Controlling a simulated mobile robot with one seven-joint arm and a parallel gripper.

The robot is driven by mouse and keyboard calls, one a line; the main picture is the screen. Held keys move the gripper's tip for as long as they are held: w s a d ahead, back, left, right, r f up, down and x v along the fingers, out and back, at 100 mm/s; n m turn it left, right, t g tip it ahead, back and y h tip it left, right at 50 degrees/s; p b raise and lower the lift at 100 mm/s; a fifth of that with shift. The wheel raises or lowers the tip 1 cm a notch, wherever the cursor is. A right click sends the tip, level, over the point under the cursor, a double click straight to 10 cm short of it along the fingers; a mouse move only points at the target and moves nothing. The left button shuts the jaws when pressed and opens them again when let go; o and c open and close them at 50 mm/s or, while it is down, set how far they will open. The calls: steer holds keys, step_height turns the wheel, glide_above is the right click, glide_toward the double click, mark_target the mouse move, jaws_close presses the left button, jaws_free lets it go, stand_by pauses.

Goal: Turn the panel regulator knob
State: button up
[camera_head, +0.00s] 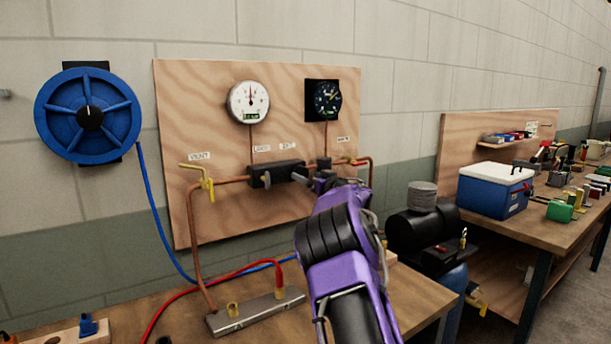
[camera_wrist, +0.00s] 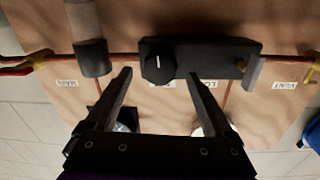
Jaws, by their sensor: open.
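A black regulator block (camera_head: 268,174) sits on the copper pipe of the plywood panel (camera_head: 220,90). In the wrist view, which is upside down, the block (camera_wrist: 205,58) carries a black knob (camera_wrist: 157,68) with a white pointer mark. My gripper (camera_wrist: 159,76) is open, its dark fingertips to either side of the knob and apart from it as far as I can tell. In the head view my gripper (camera_head: 318,180) is in front of the panel, and the knob is hidden there. A white dial gauge (camera_head: 248,101) and a black gauge (camera_head: 323,100) are above.
A yellow vent valve (camera_head: 206,182) is left on the pipe; another yellow-and-red fitting (camera_head: 357,162) is right. A dark cylindrical fitting (camera_wrist: 93,58) sits beside the block. A blue hose reel (camera_head: 88,115) hangs at left. A manifold (camera_head: 255,311) with hoses lies on the bench.

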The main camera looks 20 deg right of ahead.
steer(key=shift+x, duration=1.05)
steer(key=c, duration=1.4)
